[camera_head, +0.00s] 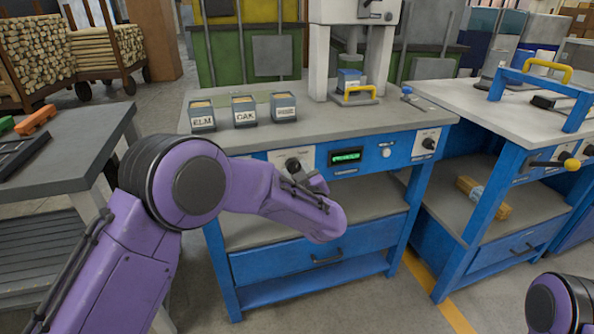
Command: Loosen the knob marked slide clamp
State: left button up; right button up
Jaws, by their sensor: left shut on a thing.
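A blue workbench (350,159) has a black knob (293,164) on a pale plate at the left of its front panel. A second black knob (429,143) sits on a pale plate at the right. The lettering on both plates is too small to read. My left arm reaches across the bench front, and my left gripper (304,181) is at the left knob, shut on it. The wrist and forearm hide much of the fingers and the lower part of that plate. My right gripper is out of view; only part of my right arm shows at the bottom right.
A green-lit display (346,156) and a white button (387,151) lie between the knobs. Labelled boxes, including ELM (202,117) and OAK (244,112), stand on the benchtop. A drawer handle (327,257) is below. Another blue bench (500,110) stands close on the right.

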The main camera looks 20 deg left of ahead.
pick_arm(q)
jog(key=n, duration=0.2)
jog(key=shift+n, duration=0.4)
jog(key=n, duration=0.2)
jog(key=shift+n, duration=0.4)
jog(key=n+b, duration=0.1)
jog(key=n, duration=0.1)
jog(key=shift+d+n, duration=0.1)
jog(key=shift+n, duration=0.2)
jog(key=shift+r+n+b, duration=0.1)
jog(key=shift+n+b, duration=0.45)
jog(key=shift+n, duration=1.25)
jog(key=o, duration=1.1)
jog(key=shift+c, duration=0.2)
jog(key=v, duration=1)
jog(key=shift+d+p, duration=0.25)
jog(key=shift+p, duration=0.15)
